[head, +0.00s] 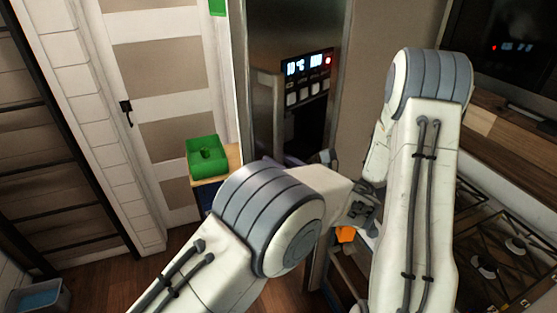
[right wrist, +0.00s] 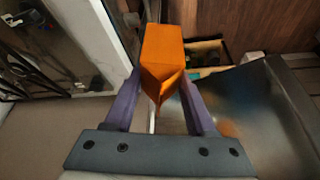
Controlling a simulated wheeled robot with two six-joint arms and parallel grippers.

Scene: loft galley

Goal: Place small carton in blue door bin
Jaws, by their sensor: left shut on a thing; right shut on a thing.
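The small carton (right wrist: 165,55) is orange and sits between the purple fingers of my right gripper (right wrist: 158,85) in the right wrist view. In the head view a small orange part of the carton (head: 345,234) shows below the wrist of my right arm. My left gripper (head: 297,160) is at the lower part of the tall steel appliance (head: 262,110), mostly hidden behind my left arm. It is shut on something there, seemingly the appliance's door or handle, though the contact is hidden. I cannot make out a blue door bin in either view.
A stove (head: 500,250) and wooden counter (head: 490,125) are at the right. A grey bin (head: 38,296) is on the floor at lower left. Wooden floor shows between.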

